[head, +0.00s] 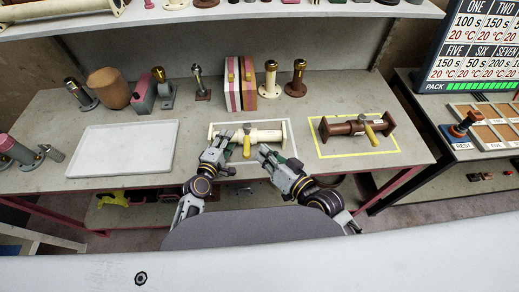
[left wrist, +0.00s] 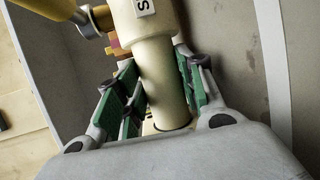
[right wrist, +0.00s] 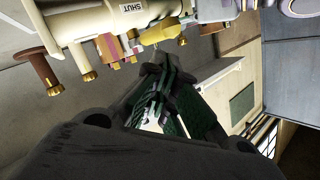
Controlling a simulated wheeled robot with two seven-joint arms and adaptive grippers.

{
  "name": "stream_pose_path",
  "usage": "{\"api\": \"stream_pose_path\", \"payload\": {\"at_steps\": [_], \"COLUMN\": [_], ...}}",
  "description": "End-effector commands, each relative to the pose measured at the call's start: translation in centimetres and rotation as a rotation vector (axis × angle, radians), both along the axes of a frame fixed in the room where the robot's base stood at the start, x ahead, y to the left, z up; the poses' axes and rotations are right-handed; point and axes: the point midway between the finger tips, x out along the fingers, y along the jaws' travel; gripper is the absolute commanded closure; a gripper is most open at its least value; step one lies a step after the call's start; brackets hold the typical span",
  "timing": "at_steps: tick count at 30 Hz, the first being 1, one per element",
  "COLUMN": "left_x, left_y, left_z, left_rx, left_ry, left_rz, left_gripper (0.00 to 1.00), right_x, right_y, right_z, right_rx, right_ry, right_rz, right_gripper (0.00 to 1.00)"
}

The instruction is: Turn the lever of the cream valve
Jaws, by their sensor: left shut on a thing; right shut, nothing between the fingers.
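The cream valve (head: 268,135) lies left to right inside a white outline on the bench. Its yellow lever (head: 247,146) points toward me, across the pipe. In the left wrist view my left gripper (left wrist: 160,98) is shut around the narrow cream pipe (left wrist: 163,68), with one green-padded finger on each side; the lever (left wrist: 52,8) shows at the upper left. My right gripper (head: 264,152) is shut and empty, just right of the lever's end and apart from it. In the right wrist view its fingers (right wrist: 166,72) are together below the valve body (right wrist: 95,18), which carries a SHUT label.
A brown valve (head: 340,128) with a yellow lever lies in a yellow outline to the right. A bare white tray (head: 120,150) lies at the left. Flanged posts, a striped block (head: 240,85) and other parts stand behind. A sign and a side table are at the far right.

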Motion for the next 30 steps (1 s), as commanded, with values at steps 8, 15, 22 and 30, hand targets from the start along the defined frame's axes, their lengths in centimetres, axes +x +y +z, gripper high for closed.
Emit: {"api": "stream_pose_path", "payload": {"at_steps": [8, 15, 22, 30], "left_x": [0.1, 0.1, 0.1, 0.1], "left_y": [0.0, 0.0, 0.0, 0.0], "left_z": [0.2, 0.2, 0.2, 0.2], "left_rx": [-0.002, -0.002, -0.002, -0.002], "left_ry": [-0.003, -0.003, -0.003, -0.003], "left_rz": [0.001, 0.001, 0.001, 0.001], "left_gripper": [1.00, 1.00, 1.00, 1.00], "right_x": [-2.0, -3.5, -4.6, -5.1], "right_y": [-1.4, -2.5, -3.2, -3.5], "right_z": [0.5, 0.8, 1.1, 1.3], "right_rx": [0.000, -0.002, -0.001, 0.000], "right_ry": [0.000, 0.001, 0.000, -0.001], "right_rz": [-0.001, -0.001, -0.001, -0.001], "right_gripper": [1.00, 1.00, 1.00, 1.00]}}
